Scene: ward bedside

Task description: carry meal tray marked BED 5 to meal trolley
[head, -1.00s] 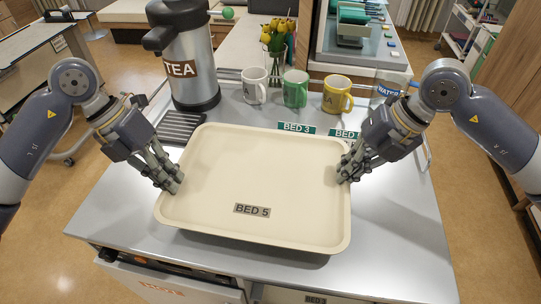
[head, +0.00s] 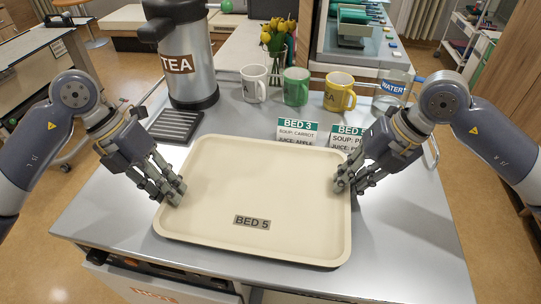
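The cream meal tray (head: 251,194), marked BED 5 on a grey label (head: 252,222), is level over the steel top of the trolley (head: 408,240). My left gripper (head: 172,190) is shut on its left rim and my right gripper (head: 345,181) on its right rim. The tray is empty. Its near edge lies close to the front edge of the steel top. I cannot tell whether its underside touches the top.
Behind the tray stand a BED 3 card (head: 297,131), a BED 5 card (head: 346,136), a tea flask (head: 190,70), a white mug (head: 254,84), a green mug (head: 295,87), a yellow mug (head: 339,92) and a water jug (head: 388,92). A dark ribbed pad (head: 175,125) lies back left.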

